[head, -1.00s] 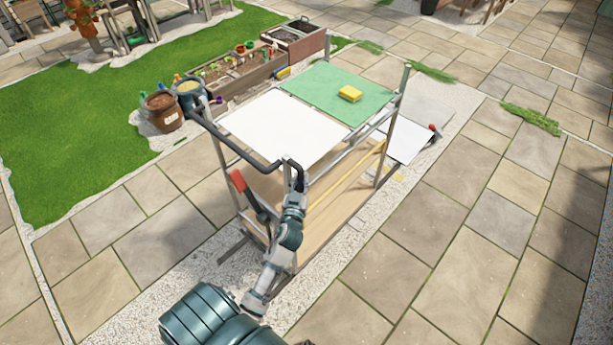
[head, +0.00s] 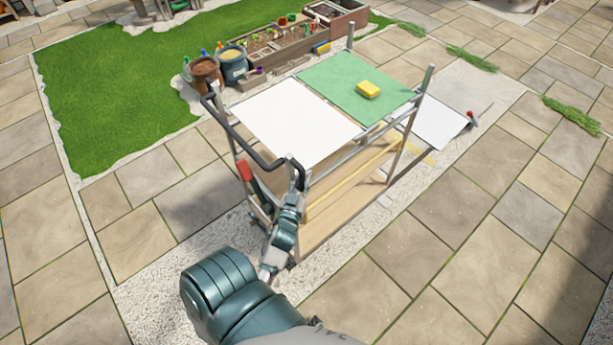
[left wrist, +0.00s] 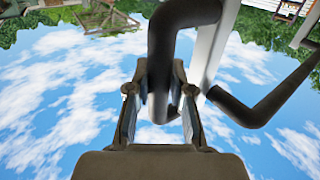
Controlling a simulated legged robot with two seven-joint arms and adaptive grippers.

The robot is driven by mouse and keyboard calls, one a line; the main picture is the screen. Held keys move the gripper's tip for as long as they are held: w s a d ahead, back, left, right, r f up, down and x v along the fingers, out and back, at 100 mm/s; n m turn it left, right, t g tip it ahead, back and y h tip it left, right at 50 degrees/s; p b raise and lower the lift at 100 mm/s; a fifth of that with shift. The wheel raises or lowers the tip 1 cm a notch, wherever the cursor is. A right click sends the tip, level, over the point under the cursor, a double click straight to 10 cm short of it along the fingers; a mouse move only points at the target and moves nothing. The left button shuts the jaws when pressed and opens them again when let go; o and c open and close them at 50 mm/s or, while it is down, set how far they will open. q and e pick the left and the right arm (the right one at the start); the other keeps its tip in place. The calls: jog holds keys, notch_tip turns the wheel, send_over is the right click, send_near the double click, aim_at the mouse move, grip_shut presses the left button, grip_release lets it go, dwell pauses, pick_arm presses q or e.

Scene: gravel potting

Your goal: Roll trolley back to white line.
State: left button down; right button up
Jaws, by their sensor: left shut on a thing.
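The trolley (head: 345,165) is a grey metal frame standing on a pale gravel strip. Its top holds a white panel (head: 290,120) and a green panel (head: 340,82) with a yellow block (head: 368,89) on it. A black handle (head: 236,133) runs along its near left end. My left gripper (head: 299,184) is shut on the handle near its right end. In the left wrist view the fingers (left wrist: 160,88) lie on both sides of the black handle bar (left wrist: 172,45). My right gripper is out of view. I cannot make out a white line.
A brown pot (head: 206,73) and a blue pot (head: 233,66) stand beyond the trolley, beside planter boxes (head: 275,47) and grass (head: 120,90). A white sheet (head: 440,122) with a red-tipped thing lies right of the trolley. Open paving (head: 480,220) lies to the right.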

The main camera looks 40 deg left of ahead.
pick_arm(q)
jog(key=shift+s+r, duration=0.2)
jog(key=shift+r, duration=0.1)
jog(key=c, duration=1.1)
grip_release()
jog(key=shift+o, duration=0.5)
jog(key=shift+s+f, duration=0.1)
jog(key=shift+s, duration=0.05)
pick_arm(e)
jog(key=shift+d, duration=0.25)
pick_arm(q)
jog(key=shift+f, duration=0.1)
jog(key=v, duration=0.7)
jog(key=shift+s, duration=0.2)
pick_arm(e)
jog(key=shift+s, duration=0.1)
